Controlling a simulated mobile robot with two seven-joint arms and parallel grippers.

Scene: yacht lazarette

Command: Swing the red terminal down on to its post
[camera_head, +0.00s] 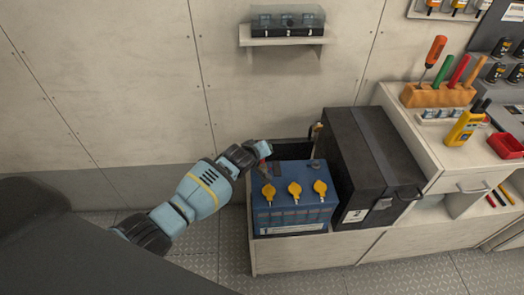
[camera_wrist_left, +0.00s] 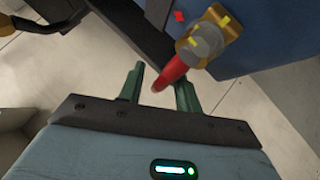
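The blue battery (camera_head: 295,215) with three yellow caps sits in a pale bin. The red terminal shows in the left wrist view as a brass-coloured clamp (camera_wrist_left: 208,40) with a grey round part and a red sleeve (camera_wrist_left: 171,73). It lies over the battery's edge (camera_wrist_left: 262,40), near a red mark (camera_wrist_left: 179,16). I cannot tell whether it is seated on its post. My left gripper (camera_head: 264,153) is at the battery's back left corner. In the wrist view its fingers (camera_wrist_left: 160,88) are apart on both sides of the red sleeve, with a gap at the left finger. My right gripper is not in view.
A black box (camera_head: 368,160) stands right of the battery. Another brass-coloured cable end (camera_head: 316,130) stands up behind the battery. A wall shelf (camera_head: 283,40) hangs above. A counter with a tool rack (camera_head: 437,96) is at right. Floor at left is clear.

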